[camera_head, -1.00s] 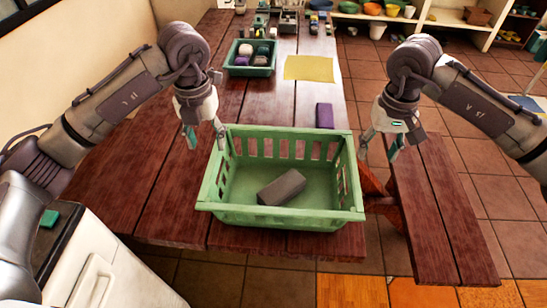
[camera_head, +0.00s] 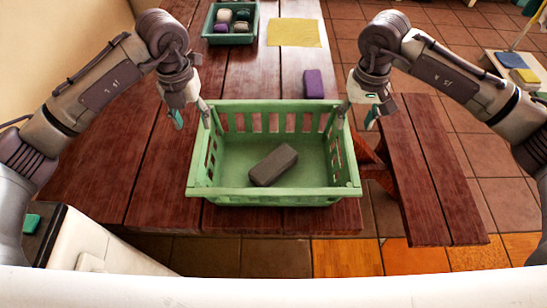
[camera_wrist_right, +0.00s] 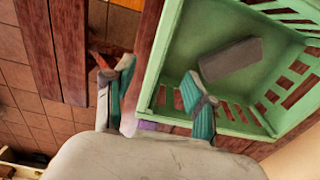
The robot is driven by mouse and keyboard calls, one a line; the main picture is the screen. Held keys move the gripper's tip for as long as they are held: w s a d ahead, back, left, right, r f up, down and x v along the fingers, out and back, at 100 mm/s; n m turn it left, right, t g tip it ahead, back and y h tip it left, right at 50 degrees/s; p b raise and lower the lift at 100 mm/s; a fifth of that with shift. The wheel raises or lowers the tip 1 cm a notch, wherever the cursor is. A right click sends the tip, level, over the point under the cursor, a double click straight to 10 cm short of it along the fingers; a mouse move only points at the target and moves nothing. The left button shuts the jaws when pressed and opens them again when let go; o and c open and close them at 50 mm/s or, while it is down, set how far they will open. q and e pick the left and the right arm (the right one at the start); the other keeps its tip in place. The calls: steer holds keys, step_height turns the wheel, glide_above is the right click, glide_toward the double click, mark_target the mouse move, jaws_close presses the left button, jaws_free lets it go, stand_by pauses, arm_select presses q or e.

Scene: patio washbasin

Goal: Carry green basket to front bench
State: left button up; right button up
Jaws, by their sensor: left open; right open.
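The green basket (camera_head: 275,198) stands upright on the dark red table, with a grey block (camera_head: 273,165) lying inside. Both also show in the right wrist view: the basket (camera_wrist_right: 159,72) and the block (camera_wrist_right: 230,59). My left gripper (camera_head: 191,115) is open at the basket's left wall, near its back corner. My right gripper (camera_head: 357,112) is open at the right wall. In the right wrist view my right gripper (camera_wrist_right: 157,92) has one finger over the basket's inside and one outside, the rim between them. Contact cannot be told. A red wooden bench (camera_head: 425,165) stands right of the table.
The table (camera_head: 150,165) also holds a purple block (camera_head: 313,83), a yellow cloth (camera_head: 294,32) and a smaller green tray (camera_head: 211,30) with several items. A white cabinet (camera_head: 95,245) stands at the lower left. The bench top looks clear.

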mark_target(200, 141)
arm_select(q)
step_height(200, 141, down, 9)
arm_select(e)
step_height(200, 141, down, 9)
arm_select(q)
jaws_close()
arm_select(e)
jaws_close()
arm_select(q)
steer(key=shift+r, duration=0.1)
arm_select(e)
steer(key=shift+r, duration=0.1)
